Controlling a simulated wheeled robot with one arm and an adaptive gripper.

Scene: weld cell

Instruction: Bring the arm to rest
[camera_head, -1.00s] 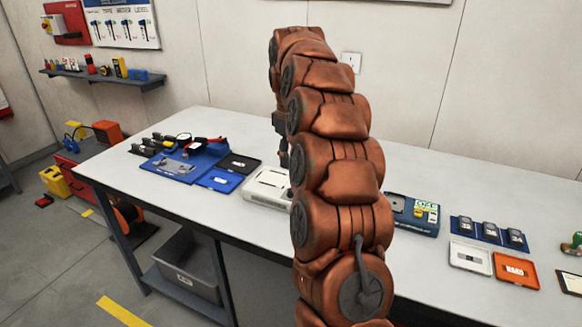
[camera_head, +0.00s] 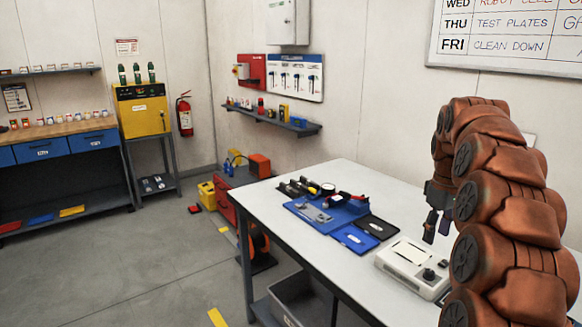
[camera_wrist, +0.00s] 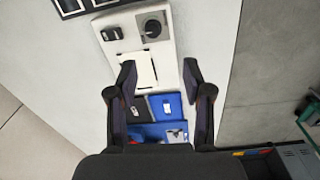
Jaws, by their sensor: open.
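My arm, in copper-brown covers, rises at the right of the head view and bends over at the top. My gripper (camera_head: 438,226) hangs from it, fingers downward, above the white table (camera_head: 353,178). In the wrist view my gripper (camera_wrist: 158,88) has its two dark fingers apart with nothing held between them. Beyond the fingertips lies a white device (camera_wrist: 139,52) with a black knob; it also shows in the head view (camera_head: 412,268), just below and left of the gripper. The gripper is apart from it. The arm hides the right part of the table.
A blue tray (camera_head: 318,215) with tools and a black tray (camera_head: 373,226) lie on the table. A grey bin (camera_head: 300,297) is under it. A wall shelf (camera_head: 300,126) hangs behind. A yellow cabinet (camera_head: 143,112) and workbench (camera_head: 60,133) stand left.

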